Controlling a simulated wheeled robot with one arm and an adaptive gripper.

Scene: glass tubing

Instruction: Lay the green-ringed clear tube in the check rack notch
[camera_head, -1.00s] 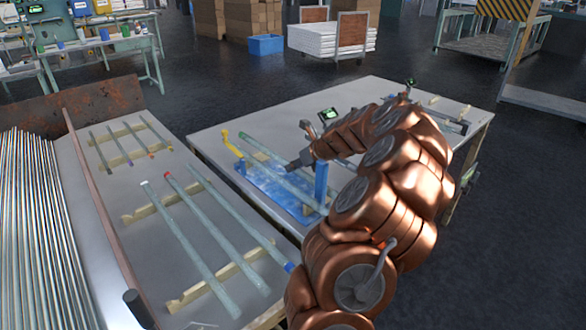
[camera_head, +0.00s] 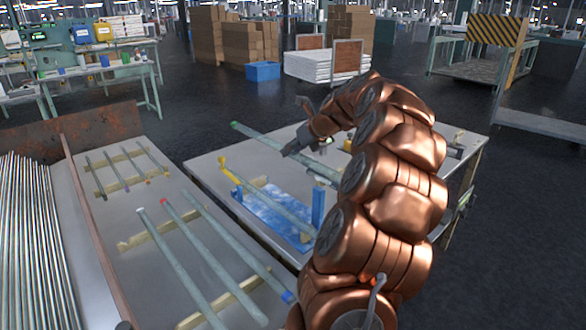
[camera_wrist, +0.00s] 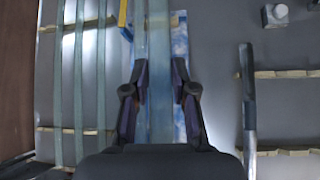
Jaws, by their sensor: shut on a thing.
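My gripper (camera_head: 290,150) is shut on the green-ringed clear tube (camera_head: 258,137), holding it above the table. The tube's green end points to the upper left in the head view. In the wrist view the tube (camera_wrist: 159,35) runs upright in the picture between the two fingers (camera_wrist: 159,78). Another clear tube (camera_head: 284,205) lies across this fixture. My arm hides part of the table, and I cannot tell which support is the check rack.
Several tubes lie on wooden notched bars (camera_head: 150,235) on the left table. Wooden bars (camera_wrist: 285,74) and a grey rod (camera_wrist: 249,105) show at the right in the wrist view. A brown rail (camera_head: 88,205) stands at the left. Bare table top (camera_head: 213,165) shows left of the fixture.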

